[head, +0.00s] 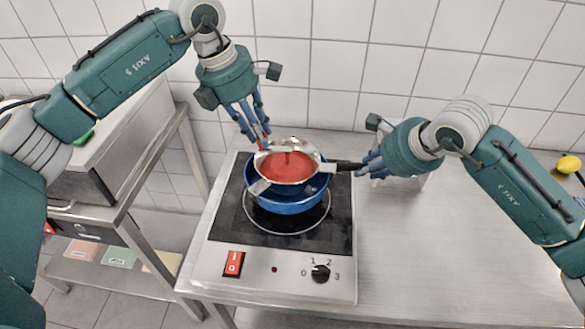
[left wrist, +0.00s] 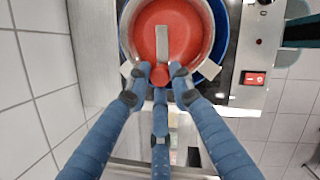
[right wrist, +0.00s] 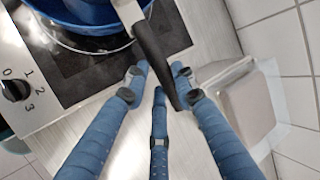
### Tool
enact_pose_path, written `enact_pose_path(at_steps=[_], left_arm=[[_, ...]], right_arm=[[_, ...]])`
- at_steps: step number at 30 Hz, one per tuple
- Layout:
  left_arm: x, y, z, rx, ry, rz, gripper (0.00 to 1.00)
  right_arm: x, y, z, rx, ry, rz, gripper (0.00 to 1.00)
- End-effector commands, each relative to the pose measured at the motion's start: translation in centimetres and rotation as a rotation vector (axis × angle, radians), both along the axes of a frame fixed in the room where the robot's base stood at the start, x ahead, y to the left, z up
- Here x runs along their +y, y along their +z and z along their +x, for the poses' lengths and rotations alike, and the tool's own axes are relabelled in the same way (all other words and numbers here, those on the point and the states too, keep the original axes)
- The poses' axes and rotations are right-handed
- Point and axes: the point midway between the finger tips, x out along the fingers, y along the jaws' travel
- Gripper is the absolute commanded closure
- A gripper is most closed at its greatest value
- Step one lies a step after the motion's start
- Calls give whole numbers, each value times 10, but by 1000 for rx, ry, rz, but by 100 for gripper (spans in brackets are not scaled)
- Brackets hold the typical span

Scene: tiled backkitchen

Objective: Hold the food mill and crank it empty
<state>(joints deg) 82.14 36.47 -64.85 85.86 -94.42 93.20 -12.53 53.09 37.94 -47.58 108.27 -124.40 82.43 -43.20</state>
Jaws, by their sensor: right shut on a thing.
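The food mill is a metal bowl (head: 268,163) filled with red food (head: 287,170), resting over a blue pot (head: 290,207) on the cooktop. Its dark handle (head: 349,166) points right. My right gripper (head: 364,167) is shut on this handle, which also shows between its fingers in the right wrist view (right wrist: 158,58). The crank shows in the left wrist view as a grey bar (left wrist: 162,42) with a red knob (left wrist: 160,76). My left gripper (left wrist: 160,80) is open, its fingertips around the knob with small gaps. The pot's inside is mostly hidden.
The cooktop (head: 225,224) has a red switch (head: 233,263) and a dial (head: 320,272) at its front. A pale container (head: 400,183) stands behind my right gripper, against the tiled wall. A lemon (head: 568,164) lies far right. The counter (head: 450,270) at right is mostly clear.

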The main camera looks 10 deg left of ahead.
Motion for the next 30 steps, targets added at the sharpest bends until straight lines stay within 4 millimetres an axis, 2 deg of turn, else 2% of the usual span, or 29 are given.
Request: enact_pose_path(at_steps=[26,30], left_arm=[[-5,3,0,-5,-7,-11,100],[-6,4,5,-6,-7,-12,100]], right_arm=[[1,-5,0,-2,0,2,100],[1,-5,0,-1,1,2,100]])
